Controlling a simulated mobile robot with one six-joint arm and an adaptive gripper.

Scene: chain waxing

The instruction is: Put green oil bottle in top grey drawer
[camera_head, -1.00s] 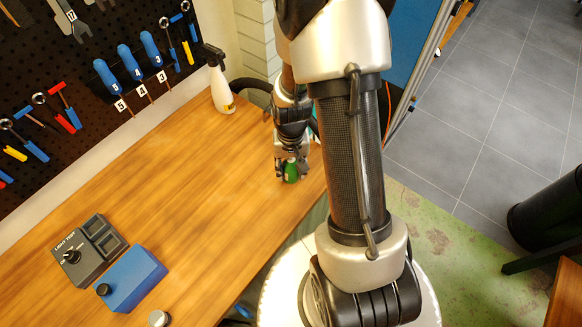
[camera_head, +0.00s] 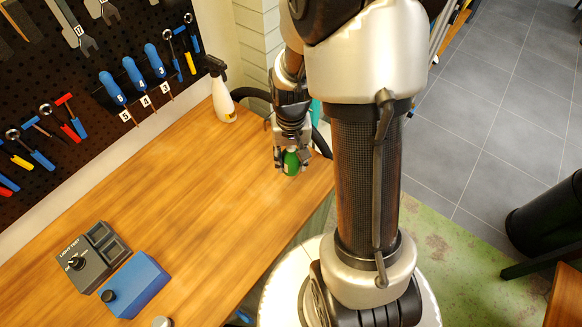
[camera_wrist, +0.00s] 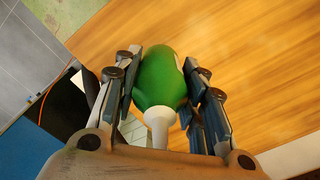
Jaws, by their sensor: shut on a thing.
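The green oil bottle (camera_head: 291,162) is between the fingers of my gripper (camera_head: 291,168), near the right edge of the wooden workbench in the head view. In the wrist view the green bottle (camera_wrist: 160,77) shows its round green body and a white nozzle pointing toward the camera. The fingers (camera_wrist: 160,85) are shut on it from both sides. Whether the bottle touches the bench top is hard to tell. No grey drawer can be made out in these frames.
The wooden bench (camera_head: 190,190) is clear around the gripper. A white spray bottle (camera_head: 222,100) stands behind it, near the wall. A light test box (camera_head: 92,258) and a blue box (camera_head: 134,283) sit at front left. A tool pegboard (camera_head: 60,100) hangs at left.

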